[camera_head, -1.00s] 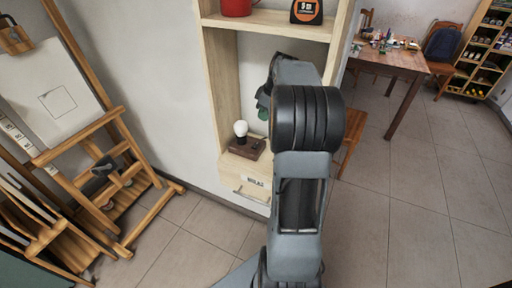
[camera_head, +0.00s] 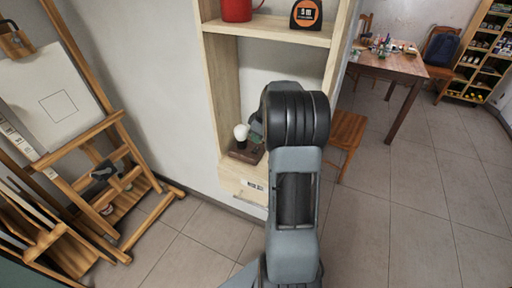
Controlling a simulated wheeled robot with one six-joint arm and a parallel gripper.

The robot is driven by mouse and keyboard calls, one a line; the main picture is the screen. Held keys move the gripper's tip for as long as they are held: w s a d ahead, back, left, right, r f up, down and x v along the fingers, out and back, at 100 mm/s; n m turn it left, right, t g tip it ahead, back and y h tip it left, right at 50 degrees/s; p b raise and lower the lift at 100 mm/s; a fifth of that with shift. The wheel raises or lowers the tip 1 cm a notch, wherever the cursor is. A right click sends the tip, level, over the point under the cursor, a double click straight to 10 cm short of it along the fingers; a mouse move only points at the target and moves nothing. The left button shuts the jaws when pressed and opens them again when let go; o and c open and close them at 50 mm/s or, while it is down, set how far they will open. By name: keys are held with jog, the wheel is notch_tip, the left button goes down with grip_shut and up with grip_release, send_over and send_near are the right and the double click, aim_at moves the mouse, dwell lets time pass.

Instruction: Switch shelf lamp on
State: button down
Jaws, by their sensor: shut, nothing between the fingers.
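The shelf lamp, a white round bulb (camera_head: 241,132) on a dark brown block base (camera_head: 246,153), stands on the lower board of the pale wooden shelf unit. The bulb looks plain white; I cannot tell whether it is lit. No switch can be made out on the base. My gripper (camera_head: 257,128) is mostly hidden behind my arm. Its visible part is just right of the bulb, close to it and above the right side of the base. It is shut and holds nothing. I cannot tell whether it touches the lamp.
The shelf unit (camera_head: 220,95) has an upright on each side of the lamp. A red mug (camera_head: 237,10) and an orange-black tape measure (camera_head: 306,13) sit on the upper board. A drawer (camera_head: 243,188) is below the lamp. An easel (camera_head: 90,140) stands left; a stool (camera_head: 347,130) stands right.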

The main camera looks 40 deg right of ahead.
aim_at(254, 151)
jog(key=shift+a+f, duration=0.15)
jog(key=shift+f, duration=1)
jog(key=shift+a+f, duration=0.1)
jog(key=shift+f, duration=1.05)
